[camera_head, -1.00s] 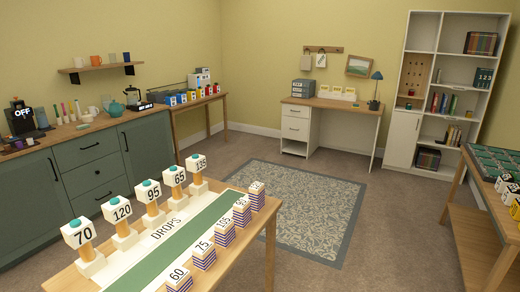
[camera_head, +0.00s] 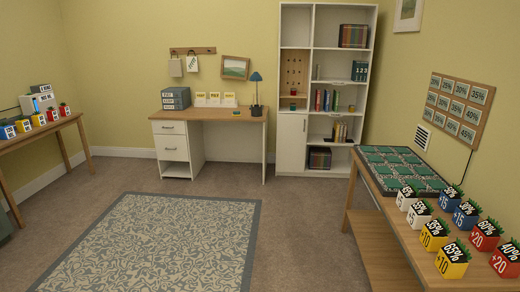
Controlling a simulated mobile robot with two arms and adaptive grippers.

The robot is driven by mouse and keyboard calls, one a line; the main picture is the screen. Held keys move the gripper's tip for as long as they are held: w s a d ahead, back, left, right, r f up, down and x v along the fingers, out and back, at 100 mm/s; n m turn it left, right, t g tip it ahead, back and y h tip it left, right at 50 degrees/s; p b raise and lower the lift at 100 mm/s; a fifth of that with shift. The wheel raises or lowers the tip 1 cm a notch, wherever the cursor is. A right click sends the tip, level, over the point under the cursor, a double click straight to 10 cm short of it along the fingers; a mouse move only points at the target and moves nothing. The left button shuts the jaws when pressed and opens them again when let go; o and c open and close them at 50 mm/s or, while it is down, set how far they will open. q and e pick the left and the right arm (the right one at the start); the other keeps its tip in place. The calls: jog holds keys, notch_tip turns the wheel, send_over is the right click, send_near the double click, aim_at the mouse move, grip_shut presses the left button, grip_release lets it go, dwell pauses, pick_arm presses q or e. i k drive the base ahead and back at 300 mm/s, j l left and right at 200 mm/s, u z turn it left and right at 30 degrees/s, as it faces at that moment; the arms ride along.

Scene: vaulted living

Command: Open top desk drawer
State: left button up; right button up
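The desk (camera_head: 222,114) stands against the far wall, with a wooden top and white sides. Its white drawer unit is on the left side. The top drawer (camera_head: 169,128) is flush with the unit and looks closed, with a small dark handle. A second drawer (camera_head: 172,148) with a handle is below it, also closed, above an open-looking lower space (camera_head: 176,170). The desk is some way off across the room. Neither of my grippers is in view.
A patterned rug (camera_head: 150,245) lies on open floor before the desk. A wooden table (camera_head: 395,225) with numbered blocks is on the right. A side table (camera_head: 45,130) is at the left. A white bookcase (camera_head: 291,150) stands right of the desk.

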aim_at(160, 127)
jog(key=i+u, duration=0.1)
jog(key=i, duration=0.4)
jog(key=i+u, duration=0.1)
jog(key=i, duration=0.4)
jog(key=i+l+u, duration=0.15)
jog(key=i, duration=0.3)
jog(key=i+l+u, duration=0.1)
jog(key=i, duration=0.4)
jog(key=i+l+u, duration=0.1)
jog(key=i, duration=0.4)
jog(key=i+j+u, duration=0.3)
jog(key=i, duration=1.05)
jog(key=i+u, duration=0.25)
jog(key=i, duration=1.1)
